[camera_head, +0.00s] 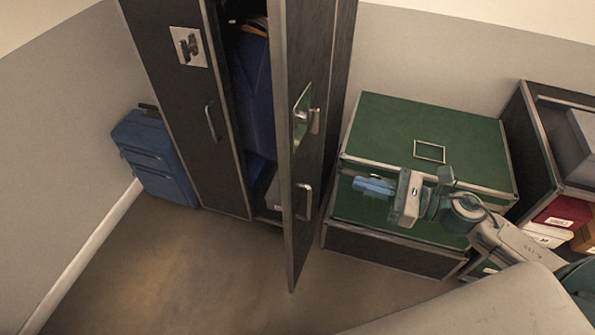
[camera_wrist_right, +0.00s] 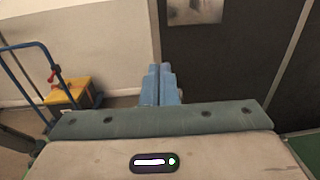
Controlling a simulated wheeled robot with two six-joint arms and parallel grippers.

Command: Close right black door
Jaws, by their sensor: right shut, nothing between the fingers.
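The black wardrobe's right door (camera_head: 292,235) stands open, swung out toward me and seen nearly edge-on, with a silver handle and a metal plate. The left black door (camera_head: 190,95) is shut. Blue clothing (camera_head: 252,90) hangs in the gap. My right gripper (camera_head: 368,186) is to the right of the open door, above the green case, apart from the door. Its blue fingers are shut and empty. In the right wrist view the fingers (camera_wrist_right: 162,84) point toward a dark panel (camera_wrist_right: 228,65) that looks like the door's outer face. My left gripper is out of view.
A green-topped case (camera_head: 385,125) stands right of the wardrobe, with a dark shelf unit (camera_head: 530,125) beyond it. A blue suitcase (camera_head: 160,160) stands by the left wall. The floor before the wardrobe is clear. A blue trolley with a yellow box (camera_wrist_right: 75,92) shows in the wrist view.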

